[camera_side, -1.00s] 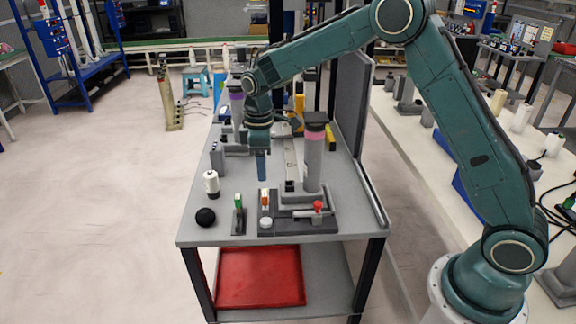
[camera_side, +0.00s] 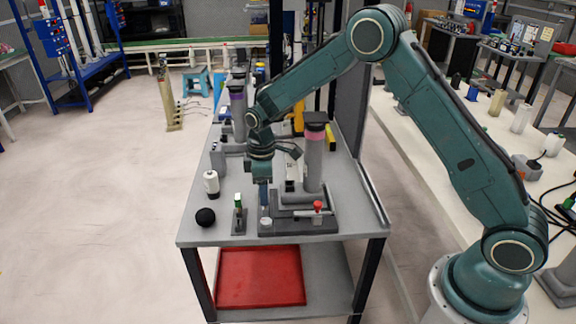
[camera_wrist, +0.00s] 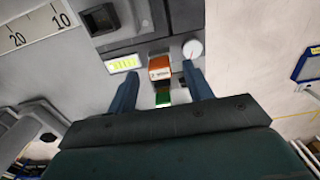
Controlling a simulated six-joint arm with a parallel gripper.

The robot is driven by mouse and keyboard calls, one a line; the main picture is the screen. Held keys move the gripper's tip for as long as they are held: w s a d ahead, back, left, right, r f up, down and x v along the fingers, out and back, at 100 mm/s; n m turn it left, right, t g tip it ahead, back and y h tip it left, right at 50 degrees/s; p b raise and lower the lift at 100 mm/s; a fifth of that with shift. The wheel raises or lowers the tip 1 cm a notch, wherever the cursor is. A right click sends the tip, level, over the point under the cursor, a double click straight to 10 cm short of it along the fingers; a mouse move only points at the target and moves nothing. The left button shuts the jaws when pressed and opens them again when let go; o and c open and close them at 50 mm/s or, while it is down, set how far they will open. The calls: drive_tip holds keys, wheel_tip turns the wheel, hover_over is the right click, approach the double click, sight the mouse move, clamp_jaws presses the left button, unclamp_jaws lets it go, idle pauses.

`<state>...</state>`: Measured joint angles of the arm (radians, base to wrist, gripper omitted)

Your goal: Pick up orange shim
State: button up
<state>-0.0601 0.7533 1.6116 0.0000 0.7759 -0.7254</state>
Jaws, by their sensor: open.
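The orange shim (camera_wrist: 160,67) is a small orange block with a grey label face. It stands on the dark grey fixture (camera_side: 297,224) at the front of the table. In the wrist view it lies just beyond and between the two blue fingers of my gripper (camera_wrist: 161,88). In the side view my gripper (camera_side: 264,200) points down over the fixture's left part and hides the shim. The jaws are open, with a gap on each side of the shim. I cannot tell whether the fingertips are level with it.
A green-topped piece (camera_side: 239,203) stands close left of the fixture. A white round knob (camera_side: 266,221) and a red knob (camera_side: 318,206) sit on the fixture. A tall grey cylinder (camera_side: 314,160) rises behind.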

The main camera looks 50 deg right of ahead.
drive_tip(key=shift+f, duration=1.4)
drive_tip(key=c, duration=1.1)
